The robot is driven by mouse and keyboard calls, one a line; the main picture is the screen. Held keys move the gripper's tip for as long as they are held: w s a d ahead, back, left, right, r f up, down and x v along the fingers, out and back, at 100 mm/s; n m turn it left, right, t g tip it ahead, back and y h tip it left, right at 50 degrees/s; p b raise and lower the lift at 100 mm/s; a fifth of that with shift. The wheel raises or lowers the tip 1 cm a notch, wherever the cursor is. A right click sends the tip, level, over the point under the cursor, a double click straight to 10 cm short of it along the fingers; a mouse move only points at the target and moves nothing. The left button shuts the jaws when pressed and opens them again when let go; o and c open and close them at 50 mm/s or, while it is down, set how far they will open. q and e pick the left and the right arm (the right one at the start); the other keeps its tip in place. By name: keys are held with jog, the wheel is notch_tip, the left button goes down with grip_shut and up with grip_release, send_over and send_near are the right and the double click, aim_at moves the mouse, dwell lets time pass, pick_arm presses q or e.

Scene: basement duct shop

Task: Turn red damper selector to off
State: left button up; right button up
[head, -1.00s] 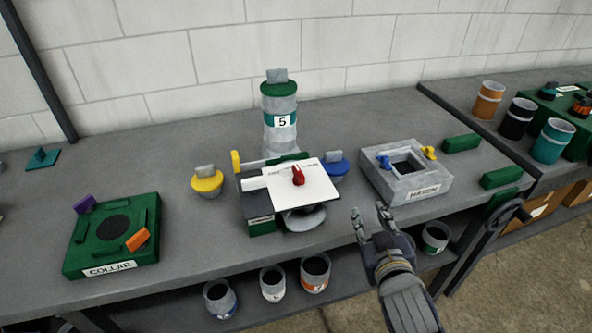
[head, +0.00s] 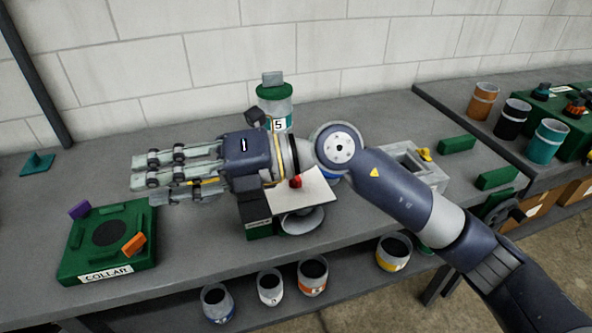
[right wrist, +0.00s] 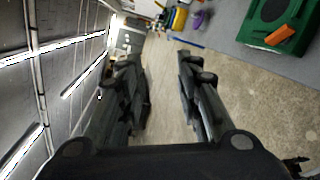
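The red selector (head: 296,182) is a small red knob on a tilted white plate (head: 312,197), which sits on a dark and green unit on the bench. My right arm crosses in front of it and hides part of the unit; how the knob points is hard to tell. My right gripper (head: 140,180) is left of the knob, raised over the bench, fingers pointing left away from it. It is open and empty; the right wrist view shows its two fingers (right wrist: 158,65) apart with floor between them. My left gripper is out of view.
A green COLLAR block (head: 72,262) stands at left. A canister marked 5 (head: 277,106) stands behind the unit. The grey box (head: 432,177) is partly hidden by my arm. Several cans, one with a yellow band (head: 394,252), stand below.

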jog(key=w+d+f+t+h, duration=0.3)
jog(key=w+d+f+h, duration=0.4)
jog(key=w+h, duration=0.1)
jog(key=w+d+r+m+t+h, duration=0.1)
jog(key=w+d+t+h, duration=0.1)
jog(key=w+d+h, duration=0.3)
jog(key=w+d+r+m+t+h, duration=0.1)
jog(key=w+d+t+h, duration=0.15)
jog(key=d, duration=0.55)
jog(key=shift+g+y, duration=0.25)
jog(key=shift+g, duration=0.2)
jog(key=p+x, duration=0.1)
jog(key=x, duration=0.3)
jog(key=p+x, duration=0.1)
jog(key=x, duration=0.4)
jog(key=shift+w+a+f+p, duration=0.2)
jog(key=shift+a+p, duration=0.1)
jog(key=shift+p, duration=0.05)
jog(key=shift+x, duration=0.8)
grip_shut()
